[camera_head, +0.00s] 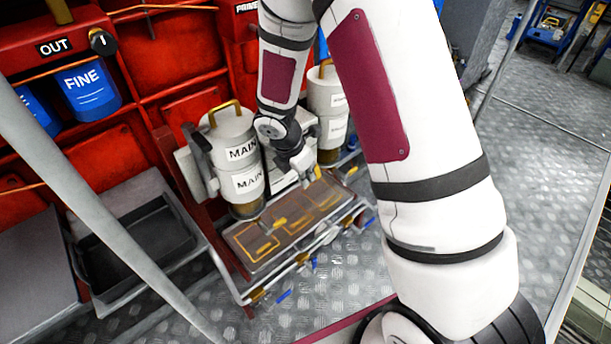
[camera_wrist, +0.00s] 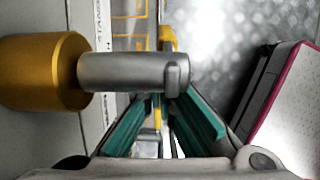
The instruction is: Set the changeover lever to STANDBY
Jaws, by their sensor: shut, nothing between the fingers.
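What appears to be the changeover lever (camera_wrist: 130,71) is a grey bar in the wrist view. It runs sideways from a brass hub (camera_wrist: 40,72) at the left. A white label strip (camera_wrist: 104,30) beside it carries letters that seem to begin STAND; the rest is hidden. My gripper (camera_wrist: 163,103) has its teal fingers shut and empty, tips close to the grey bar and partly hidden by it. I cannot tell whether they touch. In the head view my gripper (camera_head: 303,166) is in front of the white panel between two filter canisters; the lever is not clear there.
A MAIN canister (camera_head: 232,160) stands left of my gripper, another canister (camera_head: 328,110) right and behind. A brown tray with yellow outlines (camera_head: 262,240) lies below, with small valves along its front edge. A dark bin (camera_head: 130,240) is at left. Metal floor (camera_head: 540,190) is free at right.

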